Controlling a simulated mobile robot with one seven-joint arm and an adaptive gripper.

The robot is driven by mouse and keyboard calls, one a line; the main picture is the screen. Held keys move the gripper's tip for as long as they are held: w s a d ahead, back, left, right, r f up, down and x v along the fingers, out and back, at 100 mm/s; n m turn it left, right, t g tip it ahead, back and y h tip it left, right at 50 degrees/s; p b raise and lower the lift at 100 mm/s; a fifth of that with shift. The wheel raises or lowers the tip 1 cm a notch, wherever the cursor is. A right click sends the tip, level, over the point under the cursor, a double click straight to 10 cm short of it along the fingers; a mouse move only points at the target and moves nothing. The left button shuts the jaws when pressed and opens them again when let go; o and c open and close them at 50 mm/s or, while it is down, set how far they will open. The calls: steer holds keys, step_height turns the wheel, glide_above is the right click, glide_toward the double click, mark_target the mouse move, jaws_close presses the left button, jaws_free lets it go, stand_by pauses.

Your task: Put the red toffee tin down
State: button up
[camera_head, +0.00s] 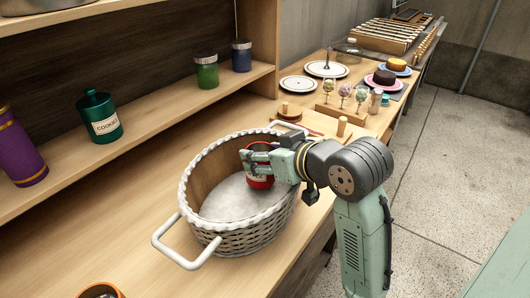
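The red toffee tin (261,182) is at the fingers of my gripper (256,161), inside the right part of a white wicker basket's outline. My gripper reaches in from the right and is shut on the tin's upper part. The fingers and wrist cover much of the tin. The basket (245,241) has a pale lining, a scalloped rim and white handles, and stands on the wooden counter (120,245). I cannot tell whether the tin touches the basket's floor.
A shelf at left holds a green cookie jar (100,117), a purple canister (20,150), a green jar (206,72) and a blue jar (241,56). Plates (327,69), cakes (383,78) and small glasses (345,92) stand behind.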

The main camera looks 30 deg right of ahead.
steer(key=o, duration=0.4)
steer(key=shift+o, duration=0.2)
steer(key=shift+r, duration=0.1)
steer(key=shift+r+p, duration=0.25)
steer(key=shift+p, duration=0.05)
steer(key=shift+r+p, duration=0.5)
steer(key=shift+r, duration=0.05)
steer(key=b+v, duration=0.1)
steer(key=v, duration=1)
steer(key=shift+s, duration=0.45)
